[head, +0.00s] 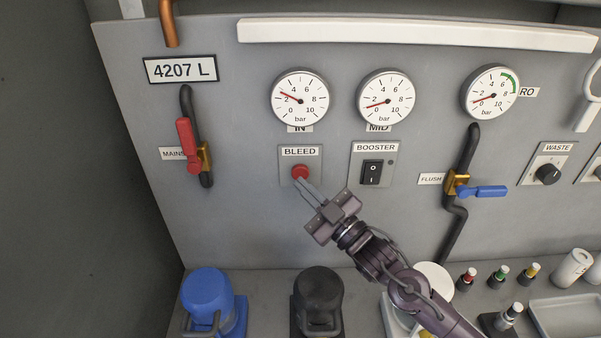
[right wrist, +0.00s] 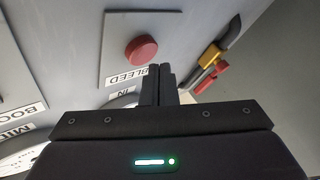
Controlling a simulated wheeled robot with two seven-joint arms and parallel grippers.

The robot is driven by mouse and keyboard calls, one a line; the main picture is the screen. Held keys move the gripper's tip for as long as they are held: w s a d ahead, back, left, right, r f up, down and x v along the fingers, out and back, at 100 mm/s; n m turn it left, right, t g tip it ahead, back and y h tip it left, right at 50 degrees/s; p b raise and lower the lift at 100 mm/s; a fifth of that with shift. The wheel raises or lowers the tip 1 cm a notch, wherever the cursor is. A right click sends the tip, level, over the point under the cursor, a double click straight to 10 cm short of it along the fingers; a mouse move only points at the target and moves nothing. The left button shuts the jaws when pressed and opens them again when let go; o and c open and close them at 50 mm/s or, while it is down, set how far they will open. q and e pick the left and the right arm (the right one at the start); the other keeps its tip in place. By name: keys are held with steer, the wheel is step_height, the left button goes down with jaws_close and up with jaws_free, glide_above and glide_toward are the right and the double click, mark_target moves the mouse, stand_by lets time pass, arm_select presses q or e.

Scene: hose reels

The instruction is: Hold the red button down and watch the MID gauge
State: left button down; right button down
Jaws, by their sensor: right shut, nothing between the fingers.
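The red button (head: 300,172) sits on the BLEED plate (head: 300,152). It also shows in the right wrist view (right wrist: 141,52), upside down. My right gripper (head: 299,183) is shut and empty, its fingertips at the button's lower edge in the head view. In the right wrist view the fingertips (right wrist: 158,68) are close beside the button; I cannot tell whether they touch it. The MID gauge (head: 387,97) is to the upper right of the button. Its needle points left and slightly down, between 0 and 2 bar. My left gripper is not in view.
The IN gauge (head: 300,98) reads a little above 2 bar. A BOOSTER switch (head: 372,172) is right of the button. The red-handled MAINS valve (head: 187,146) is left, the blue FLUSH lever (head: 483,191) right. Blue (head: 207,295) and black (head: 318,295) objects stand below.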

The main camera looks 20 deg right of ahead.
steer(key=shift+s+a+p, duration=0.25)
steer(key=shift+s, duration=0.55)
steer(key=shift+s+a+p, duration=0.2)
steer(key=shift+s+p, duration=0.05)
steer(key=shift+s, duration=0.55)
steer(key=shift+s+a+p, duration=0.25)
steer(key=shift+s, duration=0.55)
